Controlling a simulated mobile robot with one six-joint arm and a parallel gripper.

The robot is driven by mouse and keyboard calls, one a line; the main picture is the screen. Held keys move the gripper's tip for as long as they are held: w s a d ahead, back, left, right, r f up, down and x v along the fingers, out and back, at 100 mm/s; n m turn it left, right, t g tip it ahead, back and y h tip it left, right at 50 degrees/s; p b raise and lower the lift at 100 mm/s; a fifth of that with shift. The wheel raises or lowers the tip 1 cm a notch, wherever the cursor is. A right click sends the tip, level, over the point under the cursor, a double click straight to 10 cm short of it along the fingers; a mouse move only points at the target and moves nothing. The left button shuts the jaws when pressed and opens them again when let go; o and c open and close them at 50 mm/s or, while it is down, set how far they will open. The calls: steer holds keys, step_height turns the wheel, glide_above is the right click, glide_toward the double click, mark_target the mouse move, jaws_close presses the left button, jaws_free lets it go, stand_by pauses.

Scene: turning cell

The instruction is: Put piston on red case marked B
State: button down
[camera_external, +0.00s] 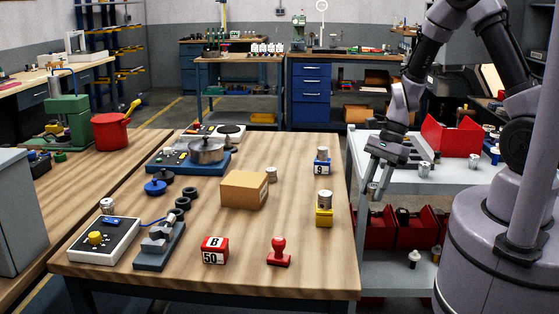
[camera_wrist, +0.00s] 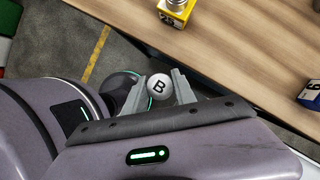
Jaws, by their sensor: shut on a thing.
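The red case (camera_external: 214,250) sits near the front of the wooden table. A white label with B is on its top and 50 on its front; nothing stands on it. My gripper (camera_external: 378,187) is at the right, off the table's right edge, with its fingers pointing down. The piston is hard to make out in the external view.
A yellow case (camera_external: 324,217) and a blue case (camera_external: 322,167) each carry a metal piston, near the table's right edge. A red stamp (camera_external: 279,252) stands right of the red case. A cardboard box (camera_external: 243,189) stands mid-table. A grey trolley (camera_external: 440,184) is at right.

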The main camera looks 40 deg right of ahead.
step_height(320, 180, up, 10)
steer(key=shift+r, duration=0.1)
steer(key=s+a+m+t+b, duration=0.1)
steer(key=a+m+b, duration=0.45)
steer(key=a, duration=2.55)
steer(key=n+b, duration=0.2)
steer(key=b, duration=0.1)
glide_above(208, 243)
steer(key=d, duration=0.1)
steer(key=shift+h, duration=0.3)
steer(key=f, duration=0.7)
steer(key=shift+s+d+f, duration=0.1)
steer(key=shift+s+d, duration=0.05)
steer(key=shift+s, duration=0.2)
step_height(208, 243, down, 4)
steer(key=b, duration=0.2)
steer(key=shift+r+b, duration=0.2)
steer(key=shift+b, duration=0.1)
steer(key=shift+r, duration=0.15)
steer(key=c, duration=1)
jaws_free()
